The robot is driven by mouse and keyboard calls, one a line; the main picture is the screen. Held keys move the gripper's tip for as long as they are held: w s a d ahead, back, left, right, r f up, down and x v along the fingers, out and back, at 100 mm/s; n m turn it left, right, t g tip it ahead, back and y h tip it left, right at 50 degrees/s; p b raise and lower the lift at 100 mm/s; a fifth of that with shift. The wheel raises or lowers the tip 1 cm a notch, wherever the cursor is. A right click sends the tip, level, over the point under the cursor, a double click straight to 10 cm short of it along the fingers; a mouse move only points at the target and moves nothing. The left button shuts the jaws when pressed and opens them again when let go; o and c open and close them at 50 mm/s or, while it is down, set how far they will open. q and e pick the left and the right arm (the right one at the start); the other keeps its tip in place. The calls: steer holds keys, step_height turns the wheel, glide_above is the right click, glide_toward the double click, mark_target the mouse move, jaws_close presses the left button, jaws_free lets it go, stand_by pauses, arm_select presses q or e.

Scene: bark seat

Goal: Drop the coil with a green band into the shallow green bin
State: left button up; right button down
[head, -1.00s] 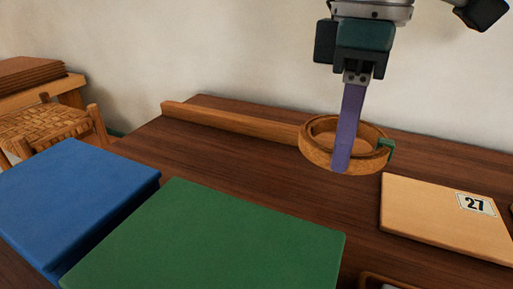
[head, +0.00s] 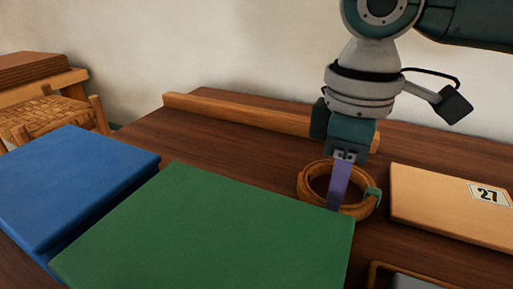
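The wooden coil (head: 306,193) with a green band (head: 372,196) is a round tan ring in the middle right of the head view. Its band faces right. My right gripper (head: 339,190) points down at it from above; one purple finger shows across the ring's near side, and the other finger is hidden. The gripper appears shut on the near wall of the coil. I cannot tell how high the coil is above the table. The green bin (head: 210,235) shows as a broad flat green shape in front, just left of the coil. My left gripper is out of view.
A blue bin (head: 70,185) stands left of the green one. A tan board marked 27 (head: 440,200) lies right of the coil. A wooden rail (head: 235,112) runs along the back of the dark table (head: 230,150). A wood-rimmed tray (head: 410,278) shows at the bottom.

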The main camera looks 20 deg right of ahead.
steer(key=c, duration=0.8)
jaws_free()
steer(key=shift+f, duration=0.1)
steer(key=shift+c, duration=0.2)
step_height(320, 180, up, 12)
steer(key=p, duration=0.3)
steer(key=shift+f, duration=0.15)
steer(key=shift+o, duration=0.6)
steer(key=shift+r, duration=0.2)
steer(key=m+t+h+p, duration=0.2)
steer(key=m+t+p, duration=0.15)
steer(key=m, duration=0.85)
glide_above(307, 183)
steer(key=s+a, duration=0.1)
steer(key=s, duration=0.1)
steer(key=shift+t, duration=0.45)
step_height(307, 183, down, 8)
steer(key=shift+r+b, duration=0.1)
steer(key=shift+b, duration=0.25)
steer(key=b+x, duration=0.1)
steer(key=x, duration=0.3)
steer(key=shift+f+b, duration=0.3)
steer(key=shift+f, duration=0.05)
steer(key=shift+w+d+f+y, duration=0.1)
steer(key=shift+f+y, duration=0.15)
steer(key=shift+y, duration=0.05)
